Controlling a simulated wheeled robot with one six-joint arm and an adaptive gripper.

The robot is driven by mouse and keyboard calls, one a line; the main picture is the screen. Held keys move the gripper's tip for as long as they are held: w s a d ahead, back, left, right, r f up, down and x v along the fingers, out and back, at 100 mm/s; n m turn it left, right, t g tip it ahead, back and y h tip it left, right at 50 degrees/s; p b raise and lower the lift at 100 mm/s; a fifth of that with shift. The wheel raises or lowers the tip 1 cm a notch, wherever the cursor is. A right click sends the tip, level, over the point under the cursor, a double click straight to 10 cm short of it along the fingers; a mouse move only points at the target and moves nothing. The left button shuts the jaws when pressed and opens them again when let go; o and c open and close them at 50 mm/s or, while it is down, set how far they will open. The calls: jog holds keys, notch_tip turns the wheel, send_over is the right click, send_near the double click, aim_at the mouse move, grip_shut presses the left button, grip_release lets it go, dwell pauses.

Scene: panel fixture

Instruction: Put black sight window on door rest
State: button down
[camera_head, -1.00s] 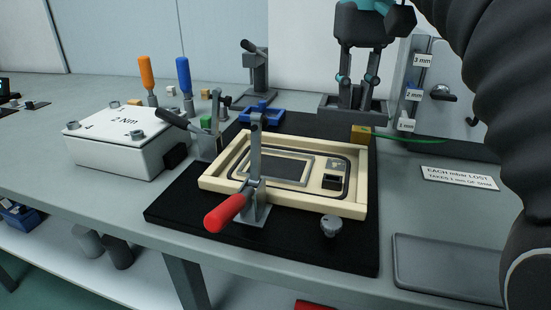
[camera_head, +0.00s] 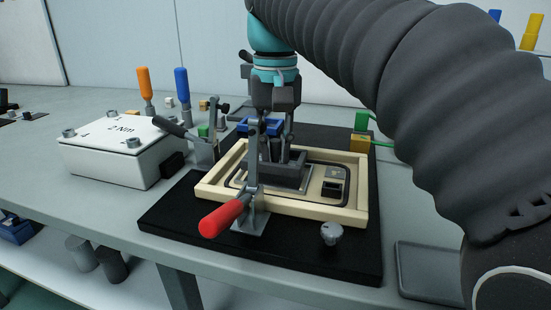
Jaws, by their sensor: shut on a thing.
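The black sight window (camera_head: 292,178) is a dark rectangular piece at the left part of the cream-framed panel fixture (camera_head: 310,211). My gripper (camera_head: 279,156) points down over it, shut on it. The window looks slightly raised, but I cannot tell whether it is clear of the panel. The red-handled clamp (camera_head: 224,215) stands in front and hides part of the window and fingers. I cannot tell which thing is the door rest; a grey tray (camera_head: 427,273) lies at the right, partly hidden by my arm.
A white box (camera_head: 118,150) marked 2 Nm stands at left. A second clamp (camera_head: 190,133) and a blue holder (camera_head: 262,126) are beside and behind the fixture. A grey knob (camera_head: 330,233) sits at the front of the black mat (camera_head: 280,248). Green and yellow blocks (camera_head: 361,133) stand at the back right.

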jog(key=shift+f+p, duration=0.3)
jog(key=shift+f, duration=0.55)
jog(key=shift+f, duration=0.2)
jog(key=c, duration=1.1)
grip_release()
jog(key=shift+f+b, duration=0.2)
jog(key=shift+b, duration=0.3)
